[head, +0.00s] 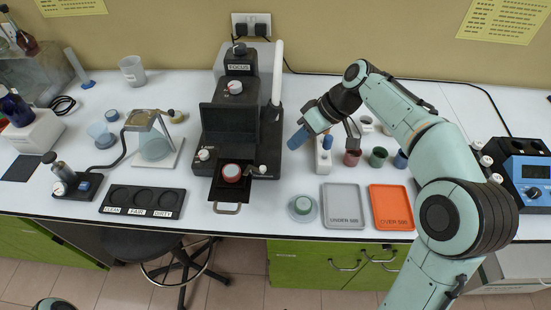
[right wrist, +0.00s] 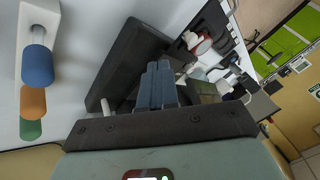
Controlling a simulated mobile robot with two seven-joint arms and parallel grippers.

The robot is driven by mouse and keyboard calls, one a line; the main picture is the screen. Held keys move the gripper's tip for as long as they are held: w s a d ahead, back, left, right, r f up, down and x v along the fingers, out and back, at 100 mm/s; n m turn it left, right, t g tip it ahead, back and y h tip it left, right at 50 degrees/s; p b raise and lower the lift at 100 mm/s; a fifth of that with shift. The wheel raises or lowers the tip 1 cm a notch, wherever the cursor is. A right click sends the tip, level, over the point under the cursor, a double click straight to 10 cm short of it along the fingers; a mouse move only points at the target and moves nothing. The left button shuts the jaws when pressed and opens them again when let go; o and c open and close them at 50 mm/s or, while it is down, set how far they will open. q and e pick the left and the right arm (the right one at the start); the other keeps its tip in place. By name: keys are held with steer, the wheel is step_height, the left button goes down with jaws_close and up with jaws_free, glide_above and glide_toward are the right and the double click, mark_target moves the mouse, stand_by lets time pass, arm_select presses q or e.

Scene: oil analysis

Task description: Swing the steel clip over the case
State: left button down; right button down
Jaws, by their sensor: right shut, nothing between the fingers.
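A round red-rimmed case (head: 231,172) lies on the stage at the front of the black microscope (head: 240,115); it also shows in the right wrist view (right wrist: 198,43). A small arm with a pale knob (head: 262,169) is just right of the case and seems to be the steel clip, swung off to the side; its thin metal is too small to make out. My right gripper (head: 297,139) is shut and empty, right of the microscope and apart from the case and clip. Its blue fingers (right wrist: 160,84) point toward the microscope in the right wrist view. My left gripper is out of view.
A white block with coloured knobs (head: 324,163) stands close under my right gripper; its blue, orange and green knobs show in the right wrist view (right wrist: 37,70). Several coloured cups, a grey tray (head: 343,222) and an orange tray (head: 391,222) are to the right. A labelled black holder (head: 143,201) is left.

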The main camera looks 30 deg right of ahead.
mark_target(255, 170)
steer(key=a+f, duration=0.4)
steer(key=a, duration=0.2)
steer(key=shift+w, duration=0.2)
